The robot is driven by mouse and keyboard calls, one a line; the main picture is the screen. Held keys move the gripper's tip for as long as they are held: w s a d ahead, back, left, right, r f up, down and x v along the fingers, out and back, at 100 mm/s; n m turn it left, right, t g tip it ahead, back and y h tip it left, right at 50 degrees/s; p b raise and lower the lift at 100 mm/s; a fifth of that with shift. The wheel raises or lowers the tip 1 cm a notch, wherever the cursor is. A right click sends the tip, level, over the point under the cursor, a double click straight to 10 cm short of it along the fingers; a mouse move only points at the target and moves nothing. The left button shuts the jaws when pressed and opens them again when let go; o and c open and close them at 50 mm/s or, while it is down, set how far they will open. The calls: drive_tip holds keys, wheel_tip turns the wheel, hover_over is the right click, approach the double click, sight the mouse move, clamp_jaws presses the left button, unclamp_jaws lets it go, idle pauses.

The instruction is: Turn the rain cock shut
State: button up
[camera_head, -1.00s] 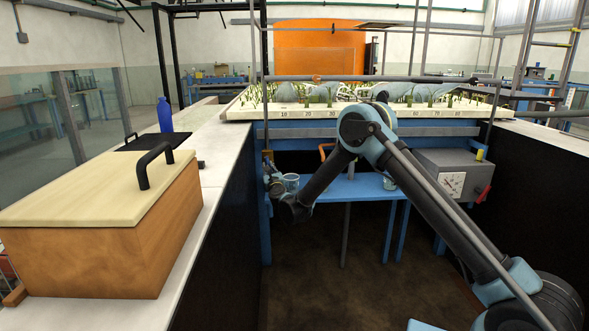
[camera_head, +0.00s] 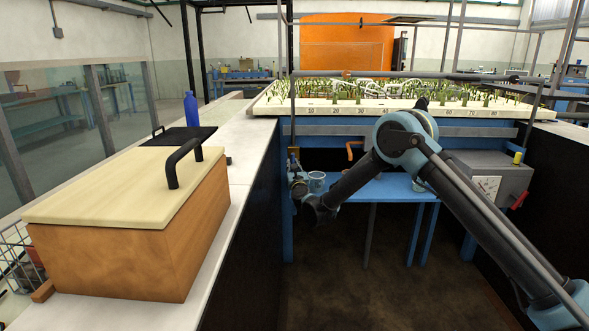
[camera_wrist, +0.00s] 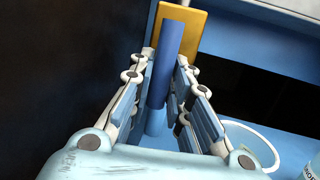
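In the wrist view a blue bar (camera_wrist: 168,50), which looks like the lever of the rain cock, runs between the two fingers of my gripper (camera_wrist: 165,75). A yellow-brass plate (camera_wrist: 192,24) sits behind its upper end. The fingers stand close along both sides of the bar; whether they press on it I cannot tell. In the head view a small brass fitting (camera_head: 294,153) is on the blue post at the left of the planted bed. My gripper (camera_head: 299,188) is just below it, small and dark there.
A white-rimmed cup (camera_wrist: 262,140) is close at the right of my fingers; a cup also shows on the blue table (camera_head: 385,188). An orange handle (camera_head: 351,149) is above the table. The dark-sided counter (camera_head: 262,150) borders the left.

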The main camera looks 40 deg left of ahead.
drive_tip(key=shift+o, duration=1.1)
drive_tip(key=v, duration=1.2)
